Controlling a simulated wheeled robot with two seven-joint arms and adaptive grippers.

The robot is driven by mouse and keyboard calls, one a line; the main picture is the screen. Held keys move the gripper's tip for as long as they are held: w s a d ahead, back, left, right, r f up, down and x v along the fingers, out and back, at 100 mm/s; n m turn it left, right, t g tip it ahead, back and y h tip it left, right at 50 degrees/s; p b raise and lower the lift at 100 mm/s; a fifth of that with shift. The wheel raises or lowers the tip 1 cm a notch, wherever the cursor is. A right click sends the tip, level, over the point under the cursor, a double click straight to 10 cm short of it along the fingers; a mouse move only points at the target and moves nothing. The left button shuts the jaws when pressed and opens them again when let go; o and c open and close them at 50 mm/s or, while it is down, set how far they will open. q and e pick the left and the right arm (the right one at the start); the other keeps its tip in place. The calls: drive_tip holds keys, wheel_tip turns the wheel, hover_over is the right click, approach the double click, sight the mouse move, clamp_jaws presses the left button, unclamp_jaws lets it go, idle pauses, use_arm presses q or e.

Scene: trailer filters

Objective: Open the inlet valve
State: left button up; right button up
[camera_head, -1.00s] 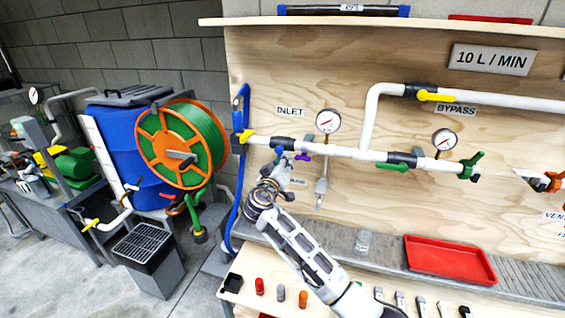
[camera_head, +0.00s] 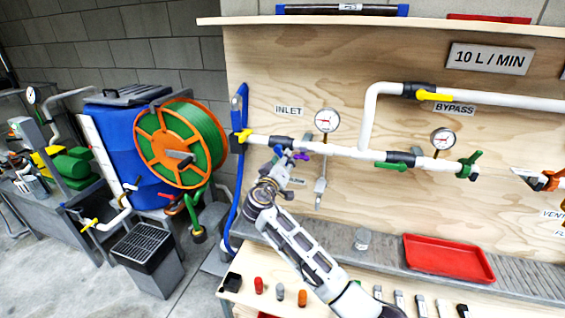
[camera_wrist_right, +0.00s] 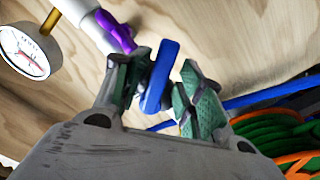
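The INLET label (camera_head: 288,110) is on the wooden panel above a white pipe. A black valve body (camera_head: 284,141) sits on the pipe below it, with a blue lever handle (camera_head: 279,152) hanging at its front. My right gripper (camera_head: 275,163) is just below this valve. In the right wrist view the blue handle (camera_wrist_right: 159,77) stands between the two green-padded fingers (camera_wrist_right: 163,92). It lies close to the left finger, with a narrow gap to the right finger; contact is unclear. My left gripper is out of view.
A purple handle (camera_head: 301,156) is just right of the blue one. A gauge (camera_head: 326,121) stands above the pipe. A yellow handle (camera_head: 243,135) and a blue hose (camera_head: 237,180) are at left. A red tray (camera_head: 447,258) rests on the shelf at right.

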drive_tip(key=shift+s, duration=0.2)
drive_tip(key=v, duration=0.7)
drive_tip(key=shift+s, duration=0.3)
idle(0.3)
drive_tip(key=shift+a, duration=0.1)
